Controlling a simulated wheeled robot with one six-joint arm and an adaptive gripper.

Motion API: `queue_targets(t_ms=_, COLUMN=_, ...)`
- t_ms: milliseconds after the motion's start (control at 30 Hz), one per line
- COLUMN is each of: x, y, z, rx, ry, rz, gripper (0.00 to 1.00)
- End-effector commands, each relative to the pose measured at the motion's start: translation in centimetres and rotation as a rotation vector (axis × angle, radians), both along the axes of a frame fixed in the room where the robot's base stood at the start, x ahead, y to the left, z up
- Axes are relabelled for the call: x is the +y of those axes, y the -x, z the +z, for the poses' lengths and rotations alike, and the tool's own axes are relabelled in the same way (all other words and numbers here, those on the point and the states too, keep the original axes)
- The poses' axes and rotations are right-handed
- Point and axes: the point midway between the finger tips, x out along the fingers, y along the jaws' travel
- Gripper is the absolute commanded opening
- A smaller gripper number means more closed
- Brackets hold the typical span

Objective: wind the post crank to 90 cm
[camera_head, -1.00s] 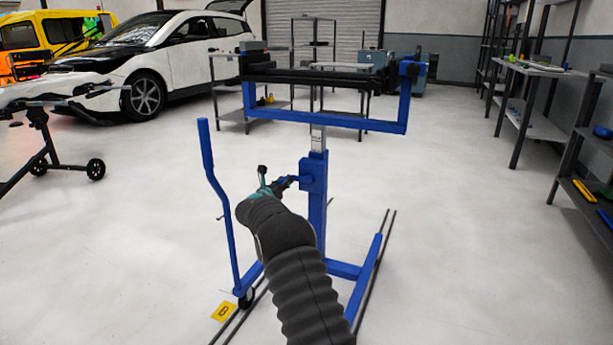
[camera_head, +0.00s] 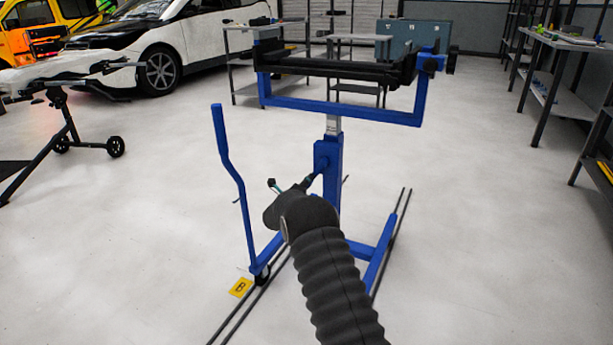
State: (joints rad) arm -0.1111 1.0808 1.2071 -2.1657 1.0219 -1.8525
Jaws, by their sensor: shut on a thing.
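The blue stand's post (camera_head: 327,165) is upright in the middle of the head view. A pale inner column (camera_head: 333,125) with a scale shows above it; its figures are too small to read. The post crank (camera_head: 318,172) sticks out from the post's left side, toward my arm. My gripper (camera_head: 277,188) is at the crank, shut on its handle. My dark sleeved arm covers most of the gripper and the grip. The stand's blue top frame (camera_head: 340,108) is level above the post.
A tall blue bar (camera_head: 228,160) rises left of my gripper. The stand's base sits over dark floor rails (camera_head: 392,250), with a yellow marker plate (camera_head: 240,287) beside them. A wheeled stand (camera_head: 62,125) is at left and shelving at right; the floor between is open.

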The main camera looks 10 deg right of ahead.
Motion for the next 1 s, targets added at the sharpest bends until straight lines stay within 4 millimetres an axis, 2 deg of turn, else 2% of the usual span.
queue_targets(t_ms=33, x=-0.8, y=0.3, z=0.1, rx=0.026, ry=0.035, rz=-0.009, gripper=0.00)
queue_targets(t_ms=500, x=-2.8, y=2.0, z=-0.7, rx=0.262, ry=0.335, rz=-0.008, gripper=0.00)
queue_targets(t_ms=1000, x=-3.6, y=2.6, z=-0.8, rx=0.356, ry=0.454, rz=-0.005, gripper=0.00)
